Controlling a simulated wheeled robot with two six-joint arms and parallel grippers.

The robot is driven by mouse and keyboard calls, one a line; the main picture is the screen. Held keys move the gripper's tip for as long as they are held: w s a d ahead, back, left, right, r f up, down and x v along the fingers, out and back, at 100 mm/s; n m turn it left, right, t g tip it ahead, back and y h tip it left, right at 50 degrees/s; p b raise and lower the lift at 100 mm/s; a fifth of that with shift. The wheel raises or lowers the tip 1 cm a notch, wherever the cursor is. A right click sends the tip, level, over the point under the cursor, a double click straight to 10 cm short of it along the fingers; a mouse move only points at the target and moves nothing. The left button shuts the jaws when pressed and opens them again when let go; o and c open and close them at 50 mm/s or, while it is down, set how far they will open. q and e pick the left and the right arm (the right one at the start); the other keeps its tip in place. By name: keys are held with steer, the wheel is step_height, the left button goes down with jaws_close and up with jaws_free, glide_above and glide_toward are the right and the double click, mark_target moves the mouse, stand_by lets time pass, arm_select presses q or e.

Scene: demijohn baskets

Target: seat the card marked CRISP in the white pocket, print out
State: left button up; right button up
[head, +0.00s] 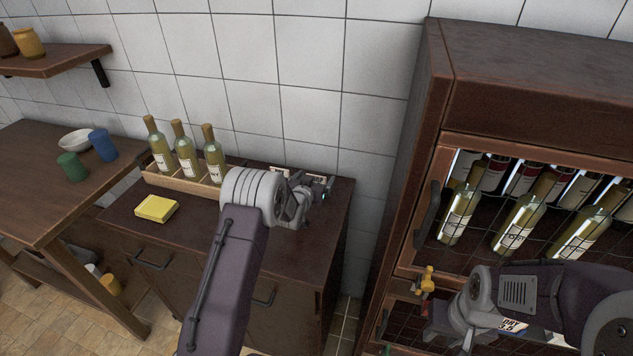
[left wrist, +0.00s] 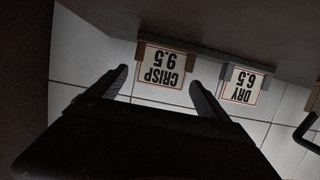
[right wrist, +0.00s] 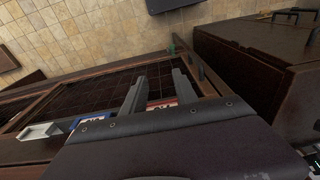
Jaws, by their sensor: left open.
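My left gripper (left wrist: 158,78) is open, with one fingertip on each side of this card; contact cannot be told. In the head view my left gripper (head: 318,192) is over the back right of the dark cabinet. My right gripper (right wrist: 159,76) looks open and empty near the wine rack, with a red-edged card (right wrist: 162,103) showing between its fingers. A small whitish tray-like piece (right wrist: 40,132), perhaps the white pocket, shows at left there.
A blue-edged card (right wrist: 90,122) is on the rack front. A bottle crate (head: 190,184) and yellow block (head: 156,208) stand left of my left arm. The wine rack (head: 440,90) stands at right.

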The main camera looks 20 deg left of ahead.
arm_select(q)
steer(key=shift+s+r, duration=0.1)
steer(key=c, duration=1.4)
step_height(320, 180, up, 28)
steer(key=p, duration=0.5)
